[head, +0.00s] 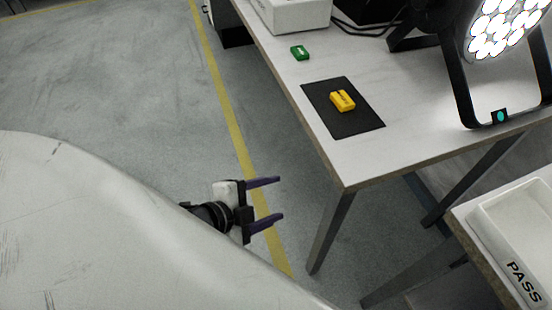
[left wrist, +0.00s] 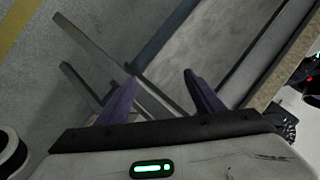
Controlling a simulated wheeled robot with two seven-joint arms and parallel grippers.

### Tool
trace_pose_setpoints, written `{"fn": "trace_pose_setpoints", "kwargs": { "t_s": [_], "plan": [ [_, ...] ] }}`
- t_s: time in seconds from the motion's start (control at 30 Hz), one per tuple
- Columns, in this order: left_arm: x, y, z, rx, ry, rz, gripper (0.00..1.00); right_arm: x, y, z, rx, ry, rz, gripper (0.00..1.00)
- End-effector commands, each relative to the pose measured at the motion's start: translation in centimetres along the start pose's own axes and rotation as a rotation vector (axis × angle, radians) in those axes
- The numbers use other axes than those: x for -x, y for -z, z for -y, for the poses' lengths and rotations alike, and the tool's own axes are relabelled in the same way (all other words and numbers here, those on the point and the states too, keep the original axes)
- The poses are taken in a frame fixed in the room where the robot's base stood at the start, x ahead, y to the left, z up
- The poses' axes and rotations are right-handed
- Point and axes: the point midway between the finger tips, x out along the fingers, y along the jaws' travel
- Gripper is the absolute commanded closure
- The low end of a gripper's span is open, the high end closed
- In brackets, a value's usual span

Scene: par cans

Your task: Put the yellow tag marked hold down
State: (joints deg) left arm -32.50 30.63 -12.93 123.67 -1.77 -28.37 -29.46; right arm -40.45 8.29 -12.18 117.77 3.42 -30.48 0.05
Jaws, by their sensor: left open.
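The yellow tag (head: 342,100) lies on a black mat (head: 357,123) on the white table; its dark marking is too small to read. My left gripper (head: 280,202) is open and empty, out over the floor to the left of the table's near corner and apart from the tag. In the left wrist view its two purple fingers (left wrist: 160,92) are spread with nothing between them, with table legs and floor beyond. The tag does not show in the left wrist view. My right gripper is not in view.
A green tag (head: 300,53) lies behind the mat. A lit par can (head: 462,75) on a black bracket stands at the table's right, a white box (head: 290,14) at the back. A white tray marked PASS (head: 522,283) sits on another table, lower right. The near table corner is bare.

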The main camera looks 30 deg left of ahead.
Motion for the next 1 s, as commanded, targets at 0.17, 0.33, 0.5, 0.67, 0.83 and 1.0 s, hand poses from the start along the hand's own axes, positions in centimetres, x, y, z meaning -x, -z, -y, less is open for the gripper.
{"fn": "trace_pose_setpoints", "kwargs": {
  "t_s": [0.17,0.33,0.5,0.67,0.83,1.0],
  "plan": [
    [0.0,-0.1,-8.5,0.666,-0.083,0.099,0.39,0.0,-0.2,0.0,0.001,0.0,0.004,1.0],
    [0.3,0.5,-12.2,0.962,-0.11,0.154,0.39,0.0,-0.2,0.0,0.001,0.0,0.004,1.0],
    [0.3,0.6,-12.7,1.012,-0.114,0.164,0.39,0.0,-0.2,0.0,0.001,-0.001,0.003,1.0],
    [0.3,0.6,-12.6,1.007,-0.113,0.162,0.39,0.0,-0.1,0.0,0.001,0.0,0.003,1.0],
    [1.1,1.3,-11.6,1.005,-0.112,0.165,0.39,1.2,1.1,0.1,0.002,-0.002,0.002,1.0],
    [3.0,2.8,-9.5,1.005,-0.109,0.175,0.39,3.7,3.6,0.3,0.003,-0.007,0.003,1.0]
  ]
}}
